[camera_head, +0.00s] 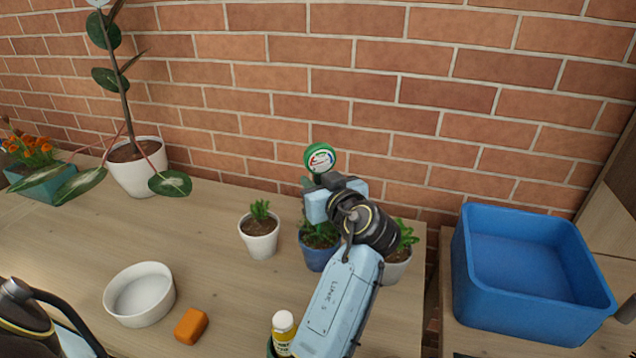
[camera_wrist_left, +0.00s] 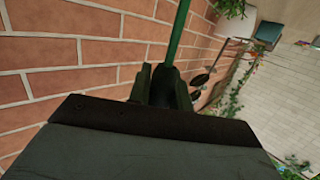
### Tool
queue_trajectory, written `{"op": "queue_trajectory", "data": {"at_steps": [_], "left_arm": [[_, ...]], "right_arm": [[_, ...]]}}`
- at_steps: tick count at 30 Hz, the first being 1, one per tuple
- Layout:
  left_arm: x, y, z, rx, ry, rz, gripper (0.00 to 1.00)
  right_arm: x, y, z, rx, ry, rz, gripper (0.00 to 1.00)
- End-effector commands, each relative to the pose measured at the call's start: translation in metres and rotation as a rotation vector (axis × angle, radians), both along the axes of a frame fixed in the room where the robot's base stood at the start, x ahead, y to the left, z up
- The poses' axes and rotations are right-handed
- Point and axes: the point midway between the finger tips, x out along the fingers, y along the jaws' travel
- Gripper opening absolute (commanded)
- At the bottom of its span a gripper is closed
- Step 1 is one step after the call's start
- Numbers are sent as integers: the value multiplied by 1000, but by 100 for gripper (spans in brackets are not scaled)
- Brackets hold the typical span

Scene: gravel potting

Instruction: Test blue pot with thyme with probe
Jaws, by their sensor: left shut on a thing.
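The blue pot (camera_head: 315,258) with green thyme (camera_head: 318,235) stands on the wooden table, partly covered by my left arm. The probe (camera_head: 320,158) has a round green-rimmed dial that shows above my left gripper (camera_head: 322,192). My left gripper is shut on the probe, above and just behind the blue pot in the picture. In the left wrist view the probe's green stem (camera_wrist_left: 179,35) runs up from between the fingers (camera_wrist_left: 166,85). The probe's lower end is hidden, so I cannot tell whether it touches the soil. My right gripper is not in view.
White pots with plants stand left (camera_head: 260,243) and right (camera_head: 396,270) of the blue pot. A white bowl (camera_head: 139,295), an orange block (camera_head: 191,326) and a yellow-labelled bottle (camera_head: 283,335) are nearer. A blue crate (camera_head: 530,310) stands right, a brick wall (camera_head: 290,100) behind.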

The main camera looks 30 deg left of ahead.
Motion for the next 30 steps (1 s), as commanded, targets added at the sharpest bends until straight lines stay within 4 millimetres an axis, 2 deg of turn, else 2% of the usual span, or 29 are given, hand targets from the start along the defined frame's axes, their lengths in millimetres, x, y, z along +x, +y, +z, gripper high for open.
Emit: {"op": "queue_trajectory", "data": {"at_steps": [15,30], "left_arm": [[0,0,31,-1,-2,0,0],[-1,3,29,4,0,-48,0]], "right_arm": [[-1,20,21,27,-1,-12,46],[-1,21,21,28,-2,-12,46]]}}
